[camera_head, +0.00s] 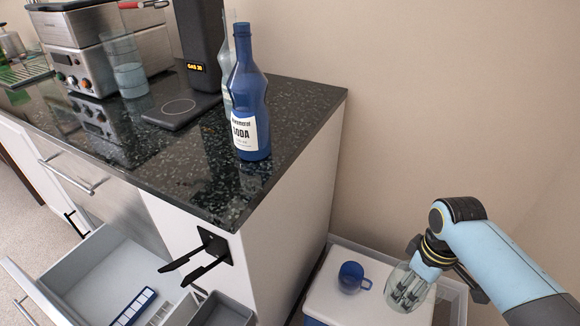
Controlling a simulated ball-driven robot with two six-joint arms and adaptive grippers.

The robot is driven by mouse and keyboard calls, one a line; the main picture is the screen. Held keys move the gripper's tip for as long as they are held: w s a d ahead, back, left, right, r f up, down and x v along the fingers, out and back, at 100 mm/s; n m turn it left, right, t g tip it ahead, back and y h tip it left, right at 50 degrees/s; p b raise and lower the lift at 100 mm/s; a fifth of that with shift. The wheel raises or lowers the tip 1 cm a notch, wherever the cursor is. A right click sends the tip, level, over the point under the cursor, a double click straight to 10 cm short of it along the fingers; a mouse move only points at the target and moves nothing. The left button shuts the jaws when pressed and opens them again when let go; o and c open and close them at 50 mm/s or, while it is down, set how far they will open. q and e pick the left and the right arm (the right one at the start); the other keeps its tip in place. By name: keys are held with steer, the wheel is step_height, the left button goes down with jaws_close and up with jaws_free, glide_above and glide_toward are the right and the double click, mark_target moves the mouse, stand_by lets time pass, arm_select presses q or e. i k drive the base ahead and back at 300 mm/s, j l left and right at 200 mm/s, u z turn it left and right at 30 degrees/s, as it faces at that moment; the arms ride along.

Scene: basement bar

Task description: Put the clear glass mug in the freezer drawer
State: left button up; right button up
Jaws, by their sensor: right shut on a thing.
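The clear glass mug (399,293) is at the lower right, around the fingers of my right gripper (407,290). The gripper points down and is shut on the mug; which part it grips is hard to tell through the glass. The mug overlaps the right side of a white-topped box, and I cannot tell whether it touches it. An open drawer (105,262) with a pale grey inside, likely the freezer drawer, stands out from the cabinet at the lower left. It holds a blue and white tray (134,307). My left gripper is out of view.
A blue mug (352,277) stands on the white box top (328,292). A black two-pronged bracket (207,254) juts from the cabinet between drawer and box. A grey bin (222,312) sits below it. A blue soda bottle (248,95) stands near the counter's (215,190) front corner.

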mark_target(107, 289)
steer(key=k+j+u, duration=0.1)
steer(key=j, duration=1.05)
steer(key=j+u, duration=0.1)
steer(key=j, duration=1)
steer(key=i+j, duration=0.1)
steer(key=j, duration=0.3)
steer(key=i+j+u, duration=0.1)
steer(key=j, duration=0.3)
steer(key=i+j, duration=0.15)
steer(key=j, duration=0.2)
steer(key=i+j, duration=0.1)
steer(key=j, duration=0.3)
steer(key=i+j+u, duration=0.1)
steer(key=j, duration=0.3)
steer(key=i+l+u, duration=0.1)
steer(key=i, duration=0.3)
steer(key=i+l, duration=0.15)
steer(key=i, duration=0.25)
steer(key=u, duration=0.05)
